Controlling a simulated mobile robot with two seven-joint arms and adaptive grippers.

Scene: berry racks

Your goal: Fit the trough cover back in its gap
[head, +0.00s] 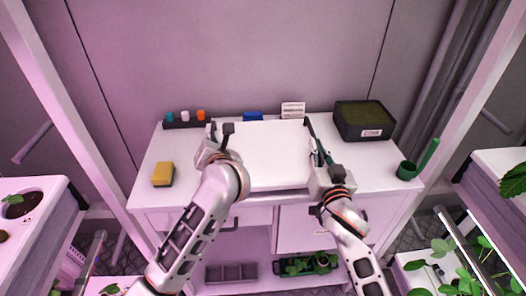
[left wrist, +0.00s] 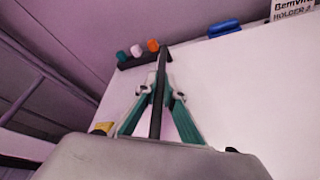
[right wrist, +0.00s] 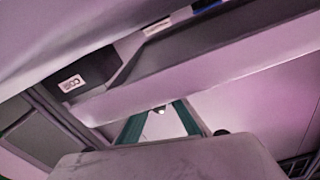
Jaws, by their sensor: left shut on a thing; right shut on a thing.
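The trough cover (head: 270,155) is a wide white panel at the middle of the workbench in the head view. My left gripper (head: 220,140) is shut at its left edge, and my right gripper (head: 318,154) is shut at its right edge. In the left wrist view the teal fingers (left wrist: 158,105) close about a dark strip, with the white panel (left wrist: 235,95) to their right. In the right wrist view the teal fingers (right wrist: 160,118) are at the pale panel's edge. I cannot tell whether the cover touches the bench. I cannot make out its gap.
On the bench are a yellow sponge (head: 163,174), a rack with coloured caps (head: 187,118), a blue item (head: 253,117), a label card (head: 293,110), a dark crate (head: 364,120) and a green cup (head: 407,170). White planted troughs stand at left (head: 45,235) and right (head: 500,160).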

